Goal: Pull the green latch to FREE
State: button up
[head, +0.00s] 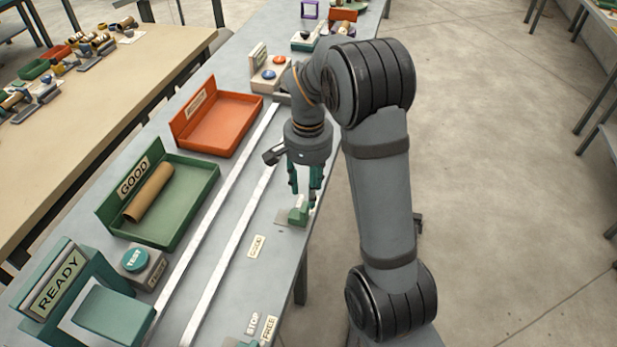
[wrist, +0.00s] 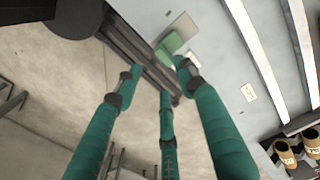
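A small green block (head: 298,211) sits on a pale plate at the table's right edge; it also shows in the wrist view (wrist: 172,43). Beside FREE (head: 269,329) and STOP (head: 253,323) labels, a bit of green (head: 244,343) shows at the bottom of the head view, mostly cut off. I cannot tell for certain which green piece is the latch. My gripper (head: 303,197) points down just above the small green block. Its green fingers (wrist: 159,82) are spread with nothing between them; contact with the block cannot be told.
A green GOOD tray (head: 205,205) holding a brown tube (head: 149,192) and an orange tray (head: 243,108) stand to the left. Two pale rails (head: 232,258) run along the grey table. A TEST button (head: 135,258) and READY sign (head: 58,283) are near left. Open floor lies right.

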notch_tip(320, 180, up, 4)
jog(key=shift+f, duration=0.1)
dwell(0.5)
